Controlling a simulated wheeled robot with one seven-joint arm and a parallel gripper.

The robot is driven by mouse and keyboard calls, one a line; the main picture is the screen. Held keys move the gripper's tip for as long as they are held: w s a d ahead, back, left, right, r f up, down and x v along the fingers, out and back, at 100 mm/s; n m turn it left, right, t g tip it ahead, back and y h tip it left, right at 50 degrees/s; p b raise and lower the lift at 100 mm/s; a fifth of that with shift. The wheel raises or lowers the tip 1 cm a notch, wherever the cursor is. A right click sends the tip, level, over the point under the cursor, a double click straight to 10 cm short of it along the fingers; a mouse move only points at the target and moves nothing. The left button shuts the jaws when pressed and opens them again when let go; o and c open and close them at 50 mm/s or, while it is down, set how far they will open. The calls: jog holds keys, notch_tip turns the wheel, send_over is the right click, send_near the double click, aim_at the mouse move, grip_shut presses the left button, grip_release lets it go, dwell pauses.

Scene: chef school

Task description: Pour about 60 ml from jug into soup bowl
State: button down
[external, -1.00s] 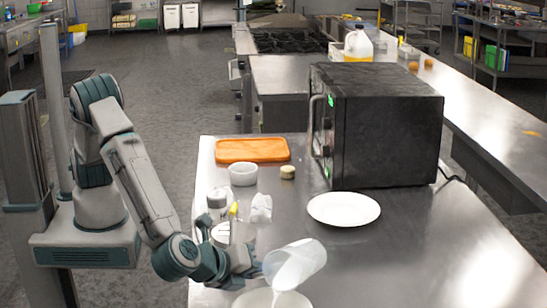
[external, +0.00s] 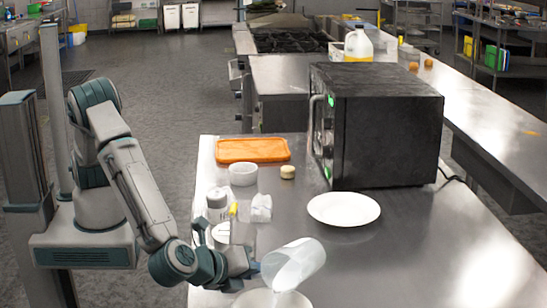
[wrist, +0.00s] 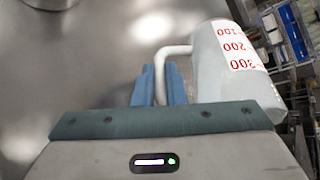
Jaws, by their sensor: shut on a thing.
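The jug (external: 296,262) is translucent, with whitish contents, and is tipped well over on its side. In the wrist view the jug (wrist: 222,65) shows red volume marks. My gripper (external: 250,264) is shut on the jug's handle; in the wrist view its blue fingers (wrist: 164,84) close around the white handle. The pale soup bowl (external: 262,299) lies just below the jug at the bottom edge, partly cut off by the frame. Its inside and liquid level cannot be made out. I cannot tell whether liquid is flowing now.
A white plate (external: 344,209), black oven (external: 378,125), orange board (external: 252,150) and small white bowl (external: 243,174) stand farther back. A shaker (external: 217,205) and other small items stand close behind my gripper. The counter's right side (external: 430,250) is clear.

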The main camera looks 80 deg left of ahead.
jog(key=shift+w+a+r+n+g+h+p, duration=0.15)
jog(key=shift+w+a+r+g+h+p, duration=0.15)
jog(key=shift+g+h, duration=0.2)
jog(key=shift+w+a+r+n+g+h+p, duration=0.1)
jog(key=shift+a+r+n+g+h+p, duration=0.05)
jog(key=shift+g+h+p, duration=0.3)
jog(key=shift+s+a+f+g+h, duration=0.1)
jog(key=shift+f+g+h, duration=0.15)
jog(key=shift+f+g, duration=0.1)
jog(key=shift+d+f+h, duration=0.15)
jog(key=shift+d+h, duration=0.15)
jog(key=shift+a+g+b, duration=0.15)
jog(key=shift+g+b, duration=0.15)
jog(key=shift+h, duration=0.3)
jog(key=shift+s, duration=0.1)
jog(key=shift+r, duration=0.2)
